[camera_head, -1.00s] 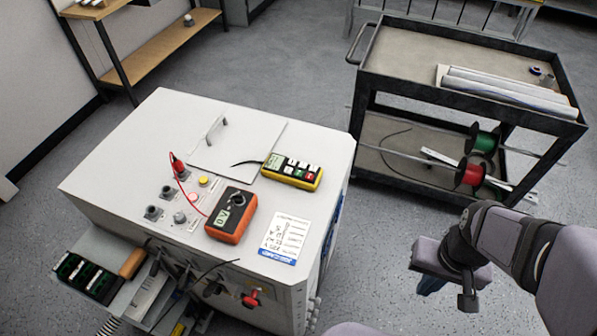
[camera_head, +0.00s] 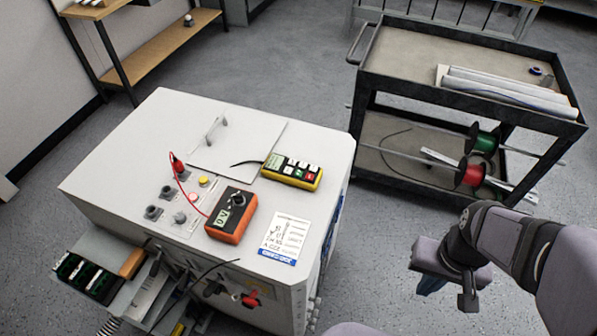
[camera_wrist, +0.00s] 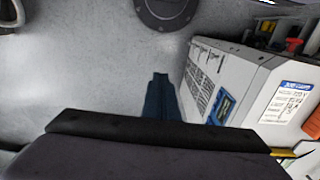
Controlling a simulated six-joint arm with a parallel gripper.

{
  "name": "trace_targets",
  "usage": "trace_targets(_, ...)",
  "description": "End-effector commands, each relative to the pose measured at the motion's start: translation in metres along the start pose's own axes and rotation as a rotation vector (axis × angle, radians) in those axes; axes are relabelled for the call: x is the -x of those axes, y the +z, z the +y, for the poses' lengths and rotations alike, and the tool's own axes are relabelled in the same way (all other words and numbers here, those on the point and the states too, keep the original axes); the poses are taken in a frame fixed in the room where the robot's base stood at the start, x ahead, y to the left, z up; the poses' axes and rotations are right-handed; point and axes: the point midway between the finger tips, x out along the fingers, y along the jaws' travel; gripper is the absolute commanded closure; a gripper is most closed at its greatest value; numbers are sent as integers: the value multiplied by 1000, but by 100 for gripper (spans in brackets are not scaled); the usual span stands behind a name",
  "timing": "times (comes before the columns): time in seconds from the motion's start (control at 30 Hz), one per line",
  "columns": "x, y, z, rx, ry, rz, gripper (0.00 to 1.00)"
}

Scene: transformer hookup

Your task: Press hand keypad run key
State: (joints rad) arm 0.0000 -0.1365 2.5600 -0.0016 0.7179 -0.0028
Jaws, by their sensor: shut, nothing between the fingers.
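The hand keypad (camera_head: 292,171) is a yellow-edged, dark-faced unit lying on top of the white cabinet (camera_head: 110,147), near its right edge. It has white keys plus a green and a red key in its front row; the key labels are too small to read. A black cable leaves its left end. My gripper (camera_head: 430,285) is at the lower right, beyond the cabinet's right side and well apart from the keypad. In the wrist view my gripper (camera_wrist: 160,98) shows blue fingers together and empty, over the floor beside the cabinet.
An orange meter (camera_head: 231,216) with a red lead stands on the cabinet in front of the keypad, near a label card (camera_head: 287,236). A hinged panel with a handle (camera_head: 216,130) is behind. A black cart (camera_head: 405,52) with cable spools stands at the right. Floor lies between.

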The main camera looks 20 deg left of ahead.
Motion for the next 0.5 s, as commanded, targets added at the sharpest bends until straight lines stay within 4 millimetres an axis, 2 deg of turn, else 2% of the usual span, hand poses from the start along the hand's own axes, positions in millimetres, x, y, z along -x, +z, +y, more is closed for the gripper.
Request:
trace_targets(0.27, 2, 0, -2, 7, 0, 0, 100)
trace_targets(0.5, 15, 6, -22, 105, 1, -31, 100)
